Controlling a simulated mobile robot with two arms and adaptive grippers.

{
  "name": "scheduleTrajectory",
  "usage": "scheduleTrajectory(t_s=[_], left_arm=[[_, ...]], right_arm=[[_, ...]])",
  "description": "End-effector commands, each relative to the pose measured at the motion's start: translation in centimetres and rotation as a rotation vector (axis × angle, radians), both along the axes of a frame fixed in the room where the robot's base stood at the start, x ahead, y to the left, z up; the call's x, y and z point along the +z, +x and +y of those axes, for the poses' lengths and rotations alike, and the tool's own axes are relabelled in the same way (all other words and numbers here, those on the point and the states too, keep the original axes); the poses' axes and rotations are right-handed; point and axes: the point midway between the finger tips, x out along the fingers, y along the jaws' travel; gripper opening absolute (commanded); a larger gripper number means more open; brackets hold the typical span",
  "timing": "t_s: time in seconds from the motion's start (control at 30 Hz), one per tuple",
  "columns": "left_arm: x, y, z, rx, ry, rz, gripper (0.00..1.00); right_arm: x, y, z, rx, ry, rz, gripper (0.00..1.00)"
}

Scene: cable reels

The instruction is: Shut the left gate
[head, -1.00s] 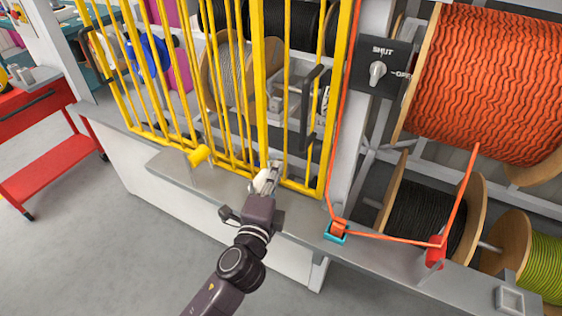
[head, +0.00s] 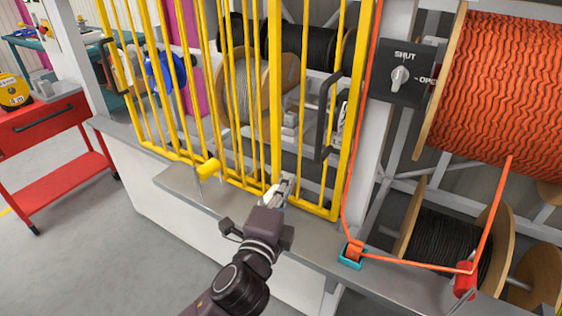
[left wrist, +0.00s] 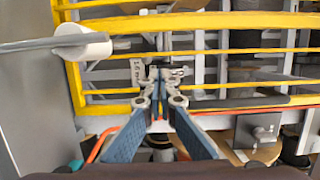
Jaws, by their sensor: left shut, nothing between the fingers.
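Yellow barred gate panels (head: 275,100) stand along a grey ledge in the head view; I cannot tell exactly where the left gate ends or how far it stands open. A dark handle (head: 106,66) is at the far left of the bars, and another dark handle (head: 325,118) is on the right panel. My left gripper (head: 285,186) is shut and empty, low in front of the bars near the bottom rail, left of the right-hand handle. In the left wrist view its fingertips (left wrist: 158,76) are together before the yellow bars (left wrist: 200,22); contact is unclear.
An orange cable runs from a large reel (head: 505,90) through a blue-edged guide (head: 352,254). A red cart (head: 45,130) stands left.

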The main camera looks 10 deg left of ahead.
Motion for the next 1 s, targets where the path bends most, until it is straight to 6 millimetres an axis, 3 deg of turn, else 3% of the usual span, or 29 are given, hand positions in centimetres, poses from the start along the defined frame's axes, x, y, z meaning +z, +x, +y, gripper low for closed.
scheduleTrajectory(t_s=[0.2, 0.37, 0.6, 1.0], left_arm=[[0.3, 4.9, -0.3, 0.001, 0.001, -0.002, 0.00], [0.3, 7.8, -0.3, 0.002, 0.001, -0.002, 0.00], [0.1, 8.4, 2.8, 0.001, 0.002, 0.000, 0.00], [0.0, 8.5, 3.3, 0.000, -0.001, 0.000, 0.00]], right_arm=[[0.7, 0.0, 0.1, 0.000, 0.001, 0.000, 0.00], [1.0, 0.0, 0.2, 0.000, 0.002, -0.001, 0.00], [1.7, 0.0, 0.4, -0.001, 0.004, -0.001, 0.00], [1.7, 0.0, 0.6, 0.001, 0.006, -0.002, 0.00]])
